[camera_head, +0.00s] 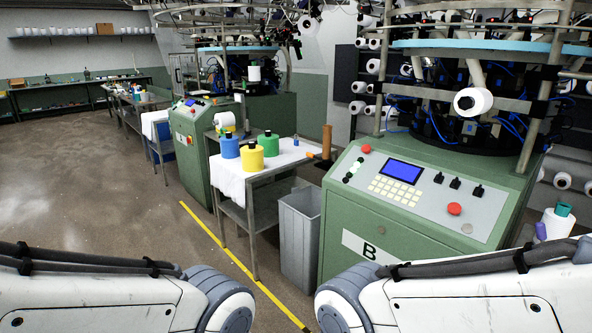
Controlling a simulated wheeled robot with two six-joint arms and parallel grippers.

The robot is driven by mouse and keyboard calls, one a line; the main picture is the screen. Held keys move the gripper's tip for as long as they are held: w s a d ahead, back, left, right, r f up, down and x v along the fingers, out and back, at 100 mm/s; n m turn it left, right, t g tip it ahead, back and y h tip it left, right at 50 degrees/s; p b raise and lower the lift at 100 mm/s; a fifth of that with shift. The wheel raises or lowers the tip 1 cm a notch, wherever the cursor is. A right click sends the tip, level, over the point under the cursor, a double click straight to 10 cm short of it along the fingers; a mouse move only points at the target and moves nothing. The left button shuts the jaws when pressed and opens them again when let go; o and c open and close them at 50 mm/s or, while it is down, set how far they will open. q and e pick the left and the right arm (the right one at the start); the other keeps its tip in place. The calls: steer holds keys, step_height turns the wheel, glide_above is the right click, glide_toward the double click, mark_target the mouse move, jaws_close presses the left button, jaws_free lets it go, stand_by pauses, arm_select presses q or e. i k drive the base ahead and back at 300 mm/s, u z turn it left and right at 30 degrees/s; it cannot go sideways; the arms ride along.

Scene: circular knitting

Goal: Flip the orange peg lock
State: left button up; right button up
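An upright orange-brown post (326,142) stands at the right end of the small metal table (262,172), close to the green machine cabinet marked B. It is small in the picture, and I cannot tell whether it is the peg lock or which way any lock is turned. My two arms show only as white links in the lower left and lower right corners. Neither gripper is in view, and nothing is seen touching the post.
A grey bin (300,240) stands between the table and the green control cabinet (400,215). Open floor lies left of the yellow line (240,262).

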mark_target(309, 154)
steer(key=z, duration=0.15)
steer(key=i, duration=2.55)
steer(key=u, duration=0.35)
